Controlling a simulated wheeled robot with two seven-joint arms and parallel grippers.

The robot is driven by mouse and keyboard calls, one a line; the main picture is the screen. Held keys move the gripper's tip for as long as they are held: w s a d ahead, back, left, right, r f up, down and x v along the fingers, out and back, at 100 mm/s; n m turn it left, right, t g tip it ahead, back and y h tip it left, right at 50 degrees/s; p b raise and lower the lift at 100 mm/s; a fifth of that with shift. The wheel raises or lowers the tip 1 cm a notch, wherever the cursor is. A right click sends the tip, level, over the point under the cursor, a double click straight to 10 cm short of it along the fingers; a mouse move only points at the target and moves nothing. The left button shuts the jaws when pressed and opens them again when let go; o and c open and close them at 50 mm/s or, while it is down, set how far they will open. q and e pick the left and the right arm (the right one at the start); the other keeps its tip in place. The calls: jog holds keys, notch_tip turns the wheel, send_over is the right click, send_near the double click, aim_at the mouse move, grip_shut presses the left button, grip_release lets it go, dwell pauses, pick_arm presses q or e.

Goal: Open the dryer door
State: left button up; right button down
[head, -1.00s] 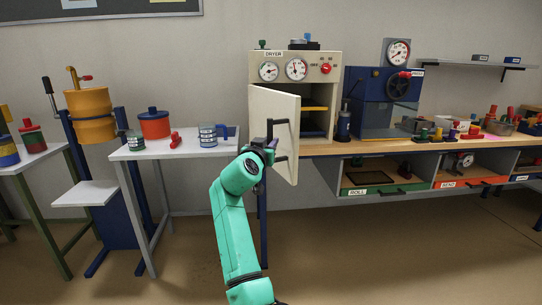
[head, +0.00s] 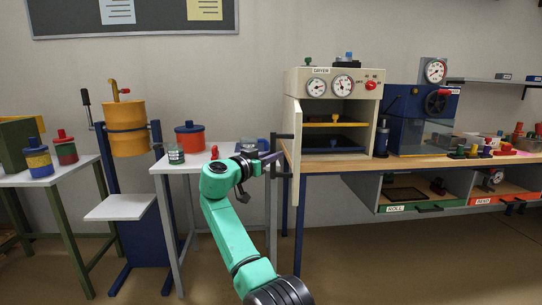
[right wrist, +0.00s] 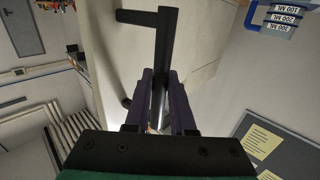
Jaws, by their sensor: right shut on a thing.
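The cream dryer (head: 292,84) stands on the bench with its front facing me. Its door (head: 297,150) is swung wide on the left side and shows nearly edge-on. A yellow shelf (head: 335,124) and a dark lower shelf show inside. My right gripper (head: 270,157) is at the black door handle, left of the door. In the right wrist view its two fingers (right wrist: 161,100) are shut around the handle bar (right wrist: 165,38), with the cream door panel (right wrist: 205,45) behind it. My left gripper is in neither view.
A white table (head: 172,166) with a red pot (head: 190,139) and a measuring jug stands left of the door, close to my right arm. A blue machine (head: 408,122) stands right of the dryer. The floor below is open.

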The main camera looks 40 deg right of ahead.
jog(key=shift+d+r, duration=0.1)
jog(key=shift+r, duration=0.1)
jog(key=c, duration=0.9)
grip_release()
jog(key=shift+c, duration=0.2)
jog(key=shift+o, duration=0.9)
jog(key=shift+d+f, duration=0.2)
jog(key=shift+a, duration=0.15)
jog(key=shift+s+a, duration=0.1)
jog(key=shift+a, duration=0.2)
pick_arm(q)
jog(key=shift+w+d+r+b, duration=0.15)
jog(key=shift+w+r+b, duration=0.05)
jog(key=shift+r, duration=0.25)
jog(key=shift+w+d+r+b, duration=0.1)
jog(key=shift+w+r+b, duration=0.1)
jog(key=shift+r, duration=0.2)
pick_arm(e)
jog(key=v, duration=1.3)
jog(key=shift+a, duration=0.35)
